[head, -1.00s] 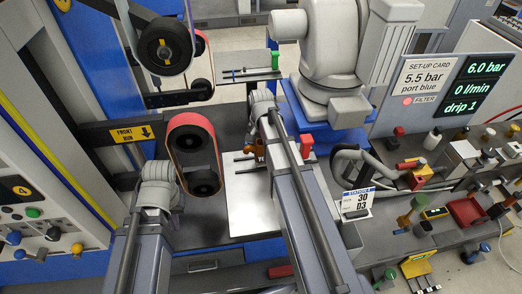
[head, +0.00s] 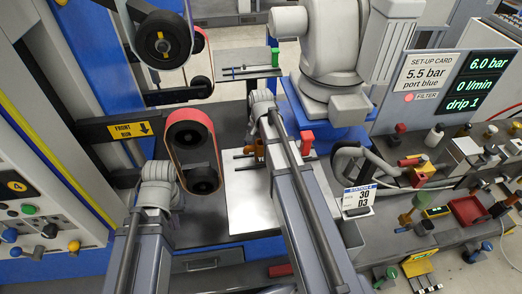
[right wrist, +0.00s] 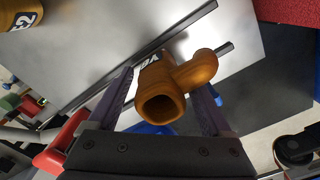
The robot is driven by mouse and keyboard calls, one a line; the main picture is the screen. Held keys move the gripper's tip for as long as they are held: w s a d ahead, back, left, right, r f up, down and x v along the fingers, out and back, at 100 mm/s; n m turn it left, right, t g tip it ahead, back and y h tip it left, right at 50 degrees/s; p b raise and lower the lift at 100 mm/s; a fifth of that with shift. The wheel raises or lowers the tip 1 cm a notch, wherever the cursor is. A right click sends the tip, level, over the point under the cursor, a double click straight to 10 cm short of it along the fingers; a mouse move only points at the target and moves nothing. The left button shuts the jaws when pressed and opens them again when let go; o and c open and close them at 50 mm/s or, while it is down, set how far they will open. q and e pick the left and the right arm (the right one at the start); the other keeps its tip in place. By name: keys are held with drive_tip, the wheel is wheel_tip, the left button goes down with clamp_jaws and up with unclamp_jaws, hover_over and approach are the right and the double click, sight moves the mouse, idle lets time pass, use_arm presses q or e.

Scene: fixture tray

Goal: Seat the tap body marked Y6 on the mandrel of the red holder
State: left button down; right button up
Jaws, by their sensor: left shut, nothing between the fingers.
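In the head view the tap body (head: 260,150) is a small patch mostly hidden by my right arm. My left gripper (head: 160,175) is at the left, shut and empty, its fingertips hidden. A red block (head: 305,140) stands right of my right gripper; I cannot tell whether it is the holder or see a mandrel.
A white plate (head: 250,215) with dark bars lies under my right gripper. A belt unit (head: 193,150) stands between my arms. Another orange part (right wrist: 18,14) is at the wrist view's top left. A grey robot arm (head: 330,50) stands behind; fixtures crowd the right.

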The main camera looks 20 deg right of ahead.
drive_tip(key=shift+o, duration=0.8)
wheel_tip(320, 180, up, 8)
drive_tip(key=p, duration=0.8)
drive_tip(key=shift+f, duration=0.1)
